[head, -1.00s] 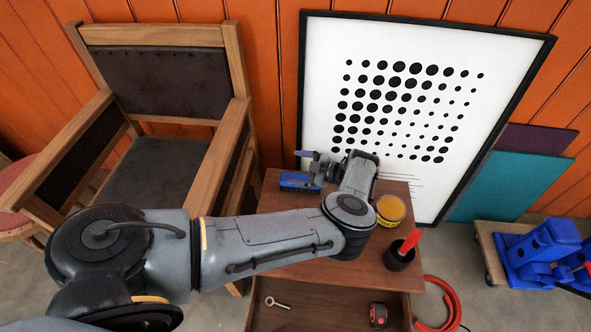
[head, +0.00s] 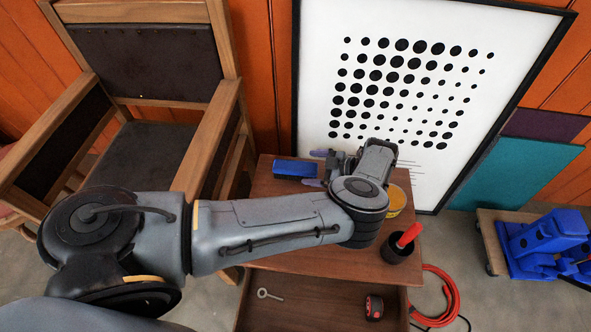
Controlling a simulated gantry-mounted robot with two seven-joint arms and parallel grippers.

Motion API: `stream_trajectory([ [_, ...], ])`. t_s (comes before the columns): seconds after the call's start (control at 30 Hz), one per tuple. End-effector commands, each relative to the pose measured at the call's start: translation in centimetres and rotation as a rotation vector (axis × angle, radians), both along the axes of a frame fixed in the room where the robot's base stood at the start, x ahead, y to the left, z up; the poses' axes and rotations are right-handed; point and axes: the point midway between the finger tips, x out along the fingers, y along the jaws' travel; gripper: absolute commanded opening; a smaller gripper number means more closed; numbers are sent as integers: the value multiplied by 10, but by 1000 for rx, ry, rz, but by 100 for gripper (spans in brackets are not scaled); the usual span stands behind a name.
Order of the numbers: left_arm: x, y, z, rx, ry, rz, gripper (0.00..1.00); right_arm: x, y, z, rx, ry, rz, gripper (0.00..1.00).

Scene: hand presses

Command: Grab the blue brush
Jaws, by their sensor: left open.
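The rest of the brush's right end is hidden by the gripper. My right gripper is not in view.
A yellow-topped can (head: 396,199) stands right of my wrist, partly hidden. A black cup with a red handle (head: 402,243) is nearer. The open drawer (head: 322,305) holds a key-like tool (head: 270,294) and a red tape measure (head: 374,307). A wooden armchair (head: 195,150) stands left.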

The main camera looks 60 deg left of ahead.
Motion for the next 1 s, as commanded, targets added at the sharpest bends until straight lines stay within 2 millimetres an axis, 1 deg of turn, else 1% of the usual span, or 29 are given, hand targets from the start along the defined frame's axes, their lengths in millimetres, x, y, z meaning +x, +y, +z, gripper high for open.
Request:
stream_trajectory([
  [0.03,-4,3,-5,2,4,1,95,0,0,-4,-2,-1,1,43],
  [0.2,-18,19,-16,3,2,1,95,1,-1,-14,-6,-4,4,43],
  [0.33,-25,28,-20,2,2,2,95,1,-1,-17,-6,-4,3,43],
  [0.47,-28,32,-21,1,-1,0,95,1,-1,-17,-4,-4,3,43],
  [0.67,-28,32,-21,1,-1,0,95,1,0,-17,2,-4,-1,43],
  [0.77,-28,32,-21,1,-1,0,81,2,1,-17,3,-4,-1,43],
  [1.0,-28,32,-21,1,-1,0,44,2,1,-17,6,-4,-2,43],
])
